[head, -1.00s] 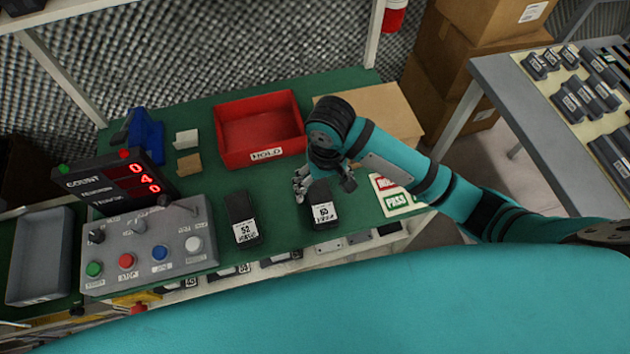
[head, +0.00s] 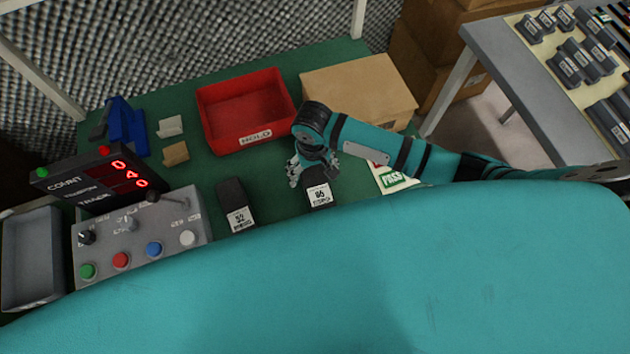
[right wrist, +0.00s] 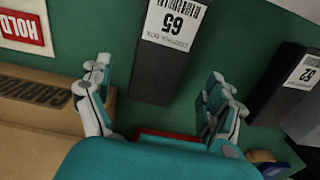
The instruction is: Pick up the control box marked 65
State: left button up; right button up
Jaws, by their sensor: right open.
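The dark control box with the white label marked 65 (head: 319,197) lies on the green bench top. Its far end is partly hidden by my right gripper (head: 315,175). In the right wrist view the box (right wrist: 165,65) lies between and ahead of the open fingers of the right gripper (right wrist: 155,95), with its label toward the top edge. Gaps show between the box and both fingers, so I see no contact. A second dark box marked 52 (head: 236,205) lies to the left, and it shows at the right of the wrist view (right wrist: 285,85). My left gripper is not in view.
A red HOLD bin (head: 246,110) and a cardboard box (head: 360,88) stand behind the gripper. PASS and HOLD cards (head: 393,180) lie to the right. A button panel (head: 140,235) and counter display (head: 100,180) stand at left. Green bench shows between the two boxes.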

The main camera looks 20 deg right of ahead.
aim_at(314, 176)
jog(key=shift+f, duration=0.7)
notch_tip(314, 176, down, 4)
jog(key=shift+r, duration=0.25)
jog(key=shift+f, duration=0.25)
jog(key=shift+d, duration=0.1)
jog(key=c, duration=1.5)
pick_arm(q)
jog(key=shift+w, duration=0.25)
pick_arm(e)
jog(key=shift+w+r, duration=0.1)
